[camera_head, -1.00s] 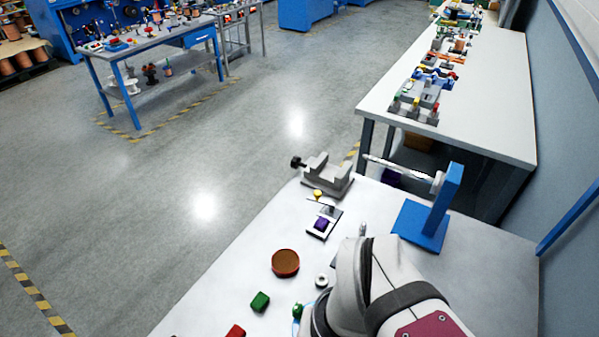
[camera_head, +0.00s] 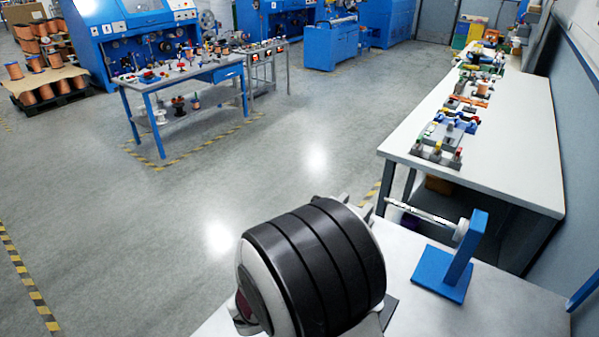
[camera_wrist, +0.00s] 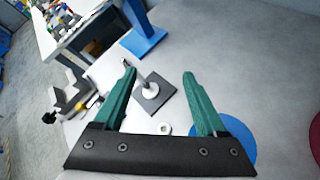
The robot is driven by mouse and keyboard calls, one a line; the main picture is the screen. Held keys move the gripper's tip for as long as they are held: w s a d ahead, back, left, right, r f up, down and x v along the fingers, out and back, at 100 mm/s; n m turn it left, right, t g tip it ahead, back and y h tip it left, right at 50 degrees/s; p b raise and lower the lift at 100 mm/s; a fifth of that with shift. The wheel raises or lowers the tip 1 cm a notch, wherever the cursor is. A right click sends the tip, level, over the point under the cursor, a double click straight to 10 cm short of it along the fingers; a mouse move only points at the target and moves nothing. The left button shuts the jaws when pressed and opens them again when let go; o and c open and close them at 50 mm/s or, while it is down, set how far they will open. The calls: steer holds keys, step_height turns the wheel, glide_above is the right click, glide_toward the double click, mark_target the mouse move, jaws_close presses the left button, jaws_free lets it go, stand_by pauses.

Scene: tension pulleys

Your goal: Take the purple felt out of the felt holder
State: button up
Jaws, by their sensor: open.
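My gripper (camera_wrist: 159,75) is open and empty in the wrist view, its two green fingers apart above the table. The purple felt and its holder are not clearly visible now. In the head view my arm covers much of the near table, and the felt cannot be made out. In the wrist view a dark square plate with a white upright post (camera_wrist: 152,88) shows between and beyond the fingers. I cannot tell whether the felt is hidden behind the left finger or the gripper body.
A blue stand with a rod (camera_head: 457,262) is on the near table; it also shows in the wrist view (camera_wrist: 143,38). A grey notched block (camera_wrist: 70,98) is left of the fingers. A white ring (camera_wrist: 165,128) and a blue disc (camera_wrist: 232,140) lie on the table.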

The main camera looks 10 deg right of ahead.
steer(key=w+a+f+n+t, duration=0.2)
steer(key=w+a+f+n, duration=0.1)
steer(key=w+a+f+n+t+y, duration=0.1)
steer(key=w+a+f+n+t, duration=0.1)
steer(key=n, duration=0.2)
steer(key=w+a+f+n+t+y, duration=0.1)
steer(key=w+a+f+n+t, duration=0.1)
steer(key=w+a+f+n, duration=0.1)
steer(key=shift+w+a+f+n+t, duration=0.3)
steer(key=shift+n, duration=0.4)
steer(key=x, duration=1.5)
steer(key=shift+w+a+f, duration=0.15)
steer(key=shift+w+f, duration=0.25)
steer(key=shift+w, duration=0.1)
jaws_close()
